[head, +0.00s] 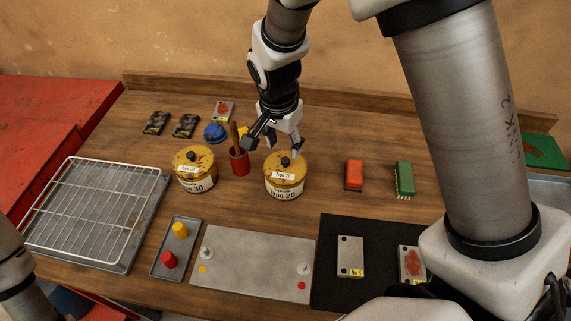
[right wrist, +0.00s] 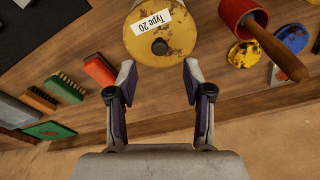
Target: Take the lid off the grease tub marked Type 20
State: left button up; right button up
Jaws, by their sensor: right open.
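The Type 20 grease tub (head: 285,190) is a yellow, rust-stained tub standing upright on the bench. Its lid (head: 292,171) is on, with a dark round knob (head: 285,161) on top and a "Type 20" label. My right gripper (head: 272,147) is open and empty, just behind and above the lid. In the right wrist view the lid (right wrist: 178,42) and its knob (right wrist: 160,46) lie just beyond the open fingertips (right wrist: 159,78), roughly centred between them. The fingers do not appear to touch the knob. My left gripper is not in view.
A similar Type 30 tub (head: 195,180) stands to the left. A red cup (head: 239,164) with a wooden-handled tool stands close beside the right gripper. Red and green brushes (head: 404,178) lie to the right. A grey plate (head: 245,262) lies in front.

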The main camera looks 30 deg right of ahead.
aim_at(285, 160)
jog(key=f, duration=0.2)
jog(key=f+p, duration=0.1)
jog(key=f, duration=0.2)
jog(key=shift+w+d+f, duration=0.15)
jog(key=shift+d+f, duration=0.1)
jog(key=shift+f, duration=0.05)
jog(key=shift+r, duration=0.1)
grip_shut()
jog(key=shift+r, duration=0.1)
